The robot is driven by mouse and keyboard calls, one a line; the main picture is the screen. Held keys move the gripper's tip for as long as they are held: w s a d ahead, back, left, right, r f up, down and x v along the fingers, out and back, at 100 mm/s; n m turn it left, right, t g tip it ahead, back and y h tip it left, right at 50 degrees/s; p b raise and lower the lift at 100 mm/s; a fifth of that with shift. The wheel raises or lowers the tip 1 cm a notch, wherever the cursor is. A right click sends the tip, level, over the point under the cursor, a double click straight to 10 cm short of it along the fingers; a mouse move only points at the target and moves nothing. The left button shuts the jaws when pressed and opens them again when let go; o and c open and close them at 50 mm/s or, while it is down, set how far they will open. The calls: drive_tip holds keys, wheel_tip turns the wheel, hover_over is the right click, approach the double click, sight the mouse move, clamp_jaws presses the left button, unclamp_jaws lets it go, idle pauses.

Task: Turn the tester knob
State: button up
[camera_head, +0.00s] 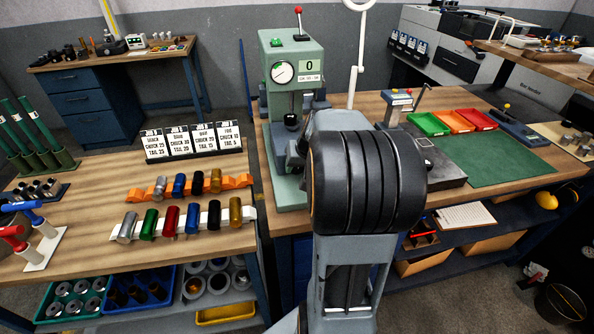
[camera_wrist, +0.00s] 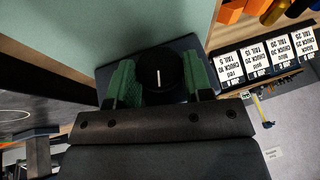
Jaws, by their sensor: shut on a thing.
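The tester (camera_head: 285,160) is a pale green machine with a round dial and a display reading 0, standing on the wooden bench behind my arm. Its black round knob (camera_wrist: 160,72) shows in the wrist view, with a white mark pointing nearly straight up the picture. My gripper (camera_wrist: 158,90) is shut on the knob, with one green-padded finger on each side of it.
Cards in a black holder (camera_head: 193,142) stand on the left table, and they also show in the wrist view (camera_wrist: 272,55). Several coloured cylinders lie on racks in front of them. Green, orange and red trays (camera_head: 450,121) and a green mat (camera_head: 500,158) lie right of the tester.

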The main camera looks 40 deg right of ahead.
drive_tip(key=y+b, duration=0.1)
drive_tip(key=f+t+y+b, duration=0.1)
drive_tip(key=b, duration=0.1)
drive_tip(key=shift+d+m+t+b, duration=0.2)
drive_tip(key=shift+m+t+b, duration=0.1)
drive_tip(key=y+b, duration=0.1)
drive_tip(key=b, duration=0.1)
drive_tip(key=t+y+b, duration=0.1)
drive_tip(key=y+b, duration=0.1)
drive_tip(key=shift+s+d+m+t, duration=0.15)
drive_tip(key=shift+m+t, duration=0.15)
drive_tip(key=shift+m, duration=0.1)
drive_tip(key=m+t+y+b, duration=0.1)
drive_tip(key=t+y+b, duration=0.1)
drive_tip(key=y+b, duration=0.1)
drive_tip(key=shift+m+t+y+b, duration=0.3)
drive_tip(key=shift+t+y+b, duration=0.3)
drive_tip(key=shift+y+b, duration=0.25)
drive_tip(key=o, duration=0.9)
drive_tip(key=shift+r, duration=0.15)
